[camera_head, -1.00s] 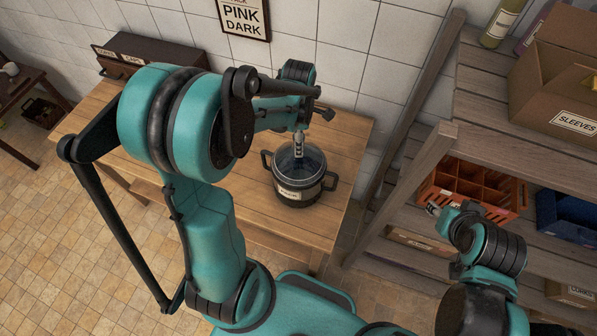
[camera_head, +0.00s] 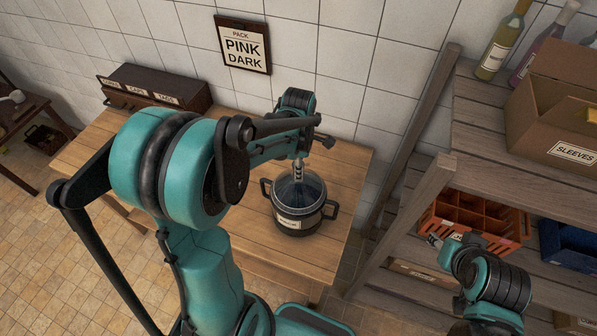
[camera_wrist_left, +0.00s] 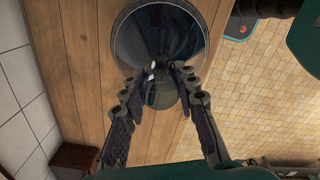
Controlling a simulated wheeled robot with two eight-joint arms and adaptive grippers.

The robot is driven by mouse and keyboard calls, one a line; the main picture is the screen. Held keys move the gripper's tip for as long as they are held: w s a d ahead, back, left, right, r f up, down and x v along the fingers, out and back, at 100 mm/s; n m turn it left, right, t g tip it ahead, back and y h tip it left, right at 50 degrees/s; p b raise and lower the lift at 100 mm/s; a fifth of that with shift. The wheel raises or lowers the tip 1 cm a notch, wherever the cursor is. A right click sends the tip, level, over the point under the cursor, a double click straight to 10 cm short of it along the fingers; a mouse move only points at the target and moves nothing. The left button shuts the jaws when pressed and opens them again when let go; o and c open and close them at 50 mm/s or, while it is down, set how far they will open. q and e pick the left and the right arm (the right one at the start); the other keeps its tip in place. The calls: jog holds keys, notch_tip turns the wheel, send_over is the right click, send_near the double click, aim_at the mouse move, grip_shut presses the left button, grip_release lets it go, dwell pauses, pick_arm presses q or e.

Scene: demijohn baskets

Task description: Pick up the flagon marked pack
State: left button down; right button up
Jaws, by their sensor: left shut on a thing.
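A round glass flagon (camera_head: 302,190) sits in a dark two-handled basket (camera_head: 300,231) on the wooden table. The basket has a pale label whose word is too small to read. My left gripper (camera_head: 298,170) is above the flagon, shut on its neck; its fingers close around the neck in the left wrist view (camera_wrist_left: 163,72), where the flagon's dark round body (camera_wrist_left: 160,38) shows beyond them. A wall sign (camera_head: 245,46) reads "PACK PINK DARK". My right gripper (camera_head: 434,241) is small beside the shelf, empty-looking, its jaws unclear.
The wooden table (camera_head: 220,138) is mostly clear around the basket. A dark labelled drawer box (camera_head: 155,88) stands at its back left. The shelf on the right holds bottles (camera_head: 503,45), a "SLEEVES" carton (camera_head: 555,135), an orange crate (camera_head: 515,222) and a blue bin (camera_head: 570,243).

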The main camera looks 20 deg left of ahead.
pick_arm(q)
notch_tip(320, 180, up, 2)
jog(key=shift+r, duration=0.15)
jog(key=shift+d+r, duration=0.25)
jog(key=d+r, duration=0.6)
jog(key=d, duration=0.5)
jog(key=shift+s+r+b, duration=0.25)
jog(key=shift+r+b, duration=0.05)
jog(key=shift+r, duration=0.1)
jog(key=shift+d, duration=0.15)
jog(key=shift+f, duration=0.1)
